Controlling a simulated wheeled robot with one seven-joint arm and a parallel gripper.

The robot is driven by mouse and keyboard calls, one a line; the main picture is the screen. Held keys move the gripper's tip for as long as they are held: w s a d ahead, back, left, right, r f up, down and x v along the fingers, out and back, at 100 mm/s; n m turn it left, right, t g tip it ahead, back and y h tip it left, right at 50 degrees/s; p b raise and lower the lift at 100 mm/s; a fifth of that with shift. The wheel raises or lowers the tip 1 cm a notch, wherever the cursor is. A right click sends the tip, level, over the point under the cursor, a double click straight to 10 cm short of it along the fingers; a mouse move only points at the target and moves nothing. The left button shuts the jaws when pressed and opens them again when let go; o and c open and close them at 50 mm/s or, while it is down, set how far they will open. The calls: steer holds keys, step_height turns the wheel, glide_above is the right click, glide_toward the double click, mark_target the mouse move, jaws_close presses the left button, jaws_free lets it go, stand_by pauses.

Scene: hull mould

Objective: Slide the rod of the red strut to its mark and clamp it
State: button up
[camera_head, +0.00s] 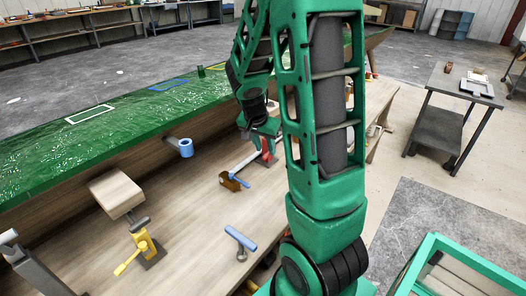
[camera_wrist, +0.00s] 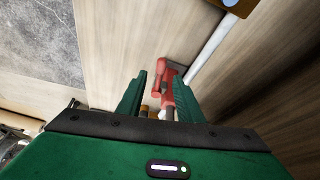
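The red strut (camera_head: 267,148) stands on the wooden bench in the head view, partly hidden by my gripper. Its pale rod (camera_head: 243,163) runs down and left from it towards a brown block (camera_head: 230,181). In the wrist view the red strut (camera_wrist: 167,70) shows ahead of my gripper (camera_wrist: 160,85), with a red part reaching back between the fingers. The rod (camera_wrist: 212,46) runs to the upper right. My gripper (camera_head: 262,130) is over the strut with its green fingers apart, and gaps show beside the red part. I cannot make out the mark on the rod.
A yellow clamp-like strut (camera_head: 144,245) with a wooden pad (camera_head: 116,193) stands at the left. A blue tube piece (camera_head: 241,238) stands at the front, another blue-ended piece (camera_head: 185,147) at the back. The green hull surface (camera_head: 130,120) rises behind. Bare bench lies between them.

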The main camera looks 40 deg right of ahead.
steer(key=shift+x, duration=1.05)
jaws_close()
steer(key=shift+a, duration=0.2)
steer(key=shift+w, duration=0.15)
